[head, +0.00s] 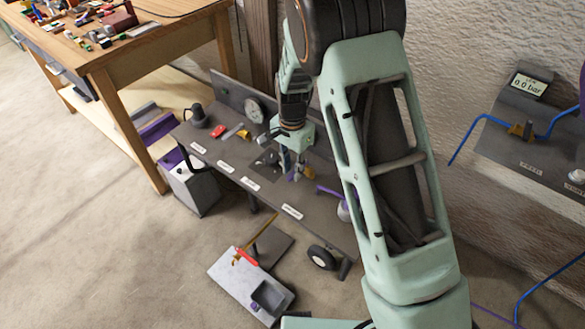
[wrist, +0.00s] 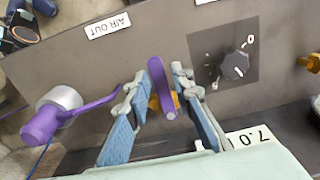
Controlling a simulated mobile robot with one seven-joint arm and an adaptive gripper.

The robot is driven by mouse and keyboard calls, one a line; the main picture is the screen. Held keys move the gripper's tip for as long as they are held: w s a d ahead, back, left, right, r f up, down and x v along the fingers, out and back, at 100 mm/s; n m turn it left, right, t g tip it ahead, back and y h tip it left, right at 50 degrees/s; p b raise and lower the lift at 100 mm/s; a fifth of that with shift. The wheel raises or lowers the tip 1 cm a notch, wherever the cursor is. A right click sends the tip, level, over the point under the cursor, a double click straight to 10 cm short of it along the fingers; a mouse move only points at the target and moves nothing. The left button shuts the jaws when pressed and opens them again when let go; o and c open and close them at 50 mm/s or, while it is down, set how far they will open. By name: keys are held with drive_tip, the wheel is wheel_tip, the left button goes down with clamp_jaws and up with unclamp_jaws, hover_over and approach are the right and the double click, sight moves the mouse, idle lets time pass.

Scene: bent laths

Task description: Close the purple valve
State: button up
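The purple valve shows in the wrist view as a purple handle (wrist: 158,72) on a brass body (wrist: 153,103), mounted on a dark grey panel. My gripper (wrist: 160,90) is open, with one blue-grey finger on each side of the handle. Narrow gaps seem to show between handle and fingers; I cannot tell whether either one touches. In the head view my gripper (head: 291,168) points down over the panel of the dark bench unit (head: 235,165), and the valve is mostly hidden by the fingers.
A black knob (wrist: 235,66) and an "AIR OUT" label (wrist: 108,25) are nearby.

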sight(292, 174)
drive_tip(key=shift+o, duration=0.5)
wheel_tip(292, 174, up, 12)
idle(0.3)
